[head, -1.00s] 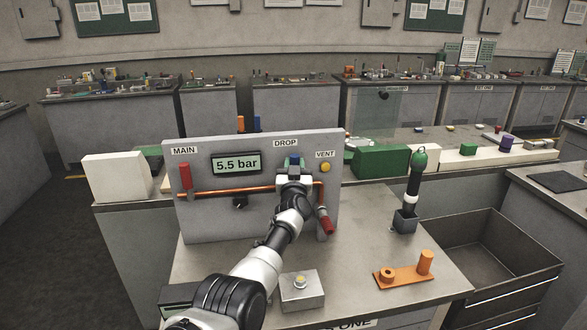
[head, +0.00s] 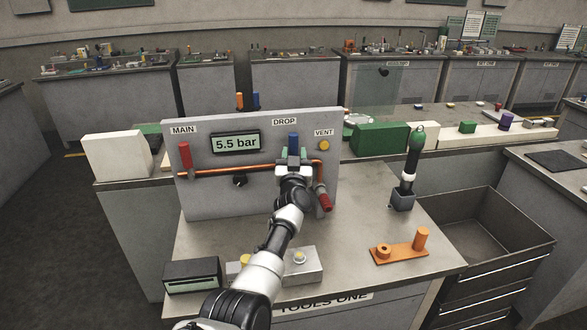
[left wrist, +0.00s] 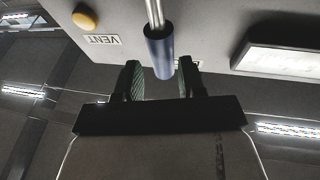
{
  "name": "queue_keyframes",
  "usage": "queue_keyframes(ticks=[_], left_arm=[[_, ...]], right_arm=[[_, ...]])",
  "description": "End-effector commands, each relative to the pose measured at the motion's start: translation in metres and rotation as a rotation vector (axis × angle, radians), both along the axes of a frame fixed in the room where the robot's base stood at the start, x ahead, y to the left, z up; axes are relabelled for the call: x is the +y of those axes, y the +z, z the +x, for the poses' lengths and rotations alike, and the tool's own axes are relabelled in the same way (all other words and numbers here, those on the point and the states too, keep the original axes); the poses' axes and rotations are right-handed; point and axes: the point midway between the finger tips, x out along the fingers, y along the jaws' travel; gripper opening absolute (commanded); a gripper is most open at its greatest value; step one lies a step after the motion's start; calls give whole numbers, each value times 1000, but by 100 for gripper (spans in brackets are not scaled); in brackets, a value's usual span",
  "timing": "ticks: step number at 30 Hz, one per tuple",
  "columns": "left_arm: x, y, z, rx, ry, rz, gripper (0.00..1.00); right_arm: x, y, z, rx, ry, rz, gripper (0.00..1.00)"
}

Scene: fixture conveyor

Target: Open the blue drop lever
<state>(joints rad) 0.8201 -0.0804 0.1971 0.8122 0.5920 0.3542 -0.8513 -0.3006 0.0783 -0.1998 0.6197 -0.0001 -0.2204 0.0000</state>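The blue drop lever (head: 293,142) stands upright on the panel (head: 220,202), under the DROP label (head: 285,121) and above the copper pipe. My left gripper (head: 293,157) is at the lever's lower part in the head view and partly hides it. In the left wrist view the lever's blue handle (left wrist: 159,52) hangs from a metal rod, its end between the two dark fingertips (left wrist: 161,80). The fingers are open, with a gap to the handle on both sides. My right gripper is not in view.
A red MAIN lever (head: 185,157) is at the left. A red-handled valve (head: 325,201) and yellow VENT button (head: 324,145) are at the right. The gauge (head: 236,143) reads 5.5 bar. A grey button box (head: 303,266) and orange fixture (head: 400,252) stand on the bench.

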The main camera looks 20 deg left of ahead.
Motion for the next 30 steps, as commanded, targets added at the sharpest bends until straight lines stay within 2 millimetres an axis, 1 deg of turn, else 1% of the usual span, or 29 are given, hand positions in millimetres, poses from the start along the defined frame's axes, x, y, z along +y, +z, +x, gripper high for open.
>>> queue_keyframes(ticks=[1,6,13,18,30], left_arm=[[-3,-3,-8,2,0,-2,40],[-11,-11,-31,3,0,0,40],[-19,-19,-53,3,1,1,40],[-21,-20,-60,4,1,2,40],[-21,-20,-60,3,1,2,40]], right_arm=[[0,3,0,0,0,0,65],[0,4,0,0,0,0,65],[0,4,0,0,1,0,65],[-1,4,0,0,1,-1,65],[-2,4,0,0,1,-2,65]])
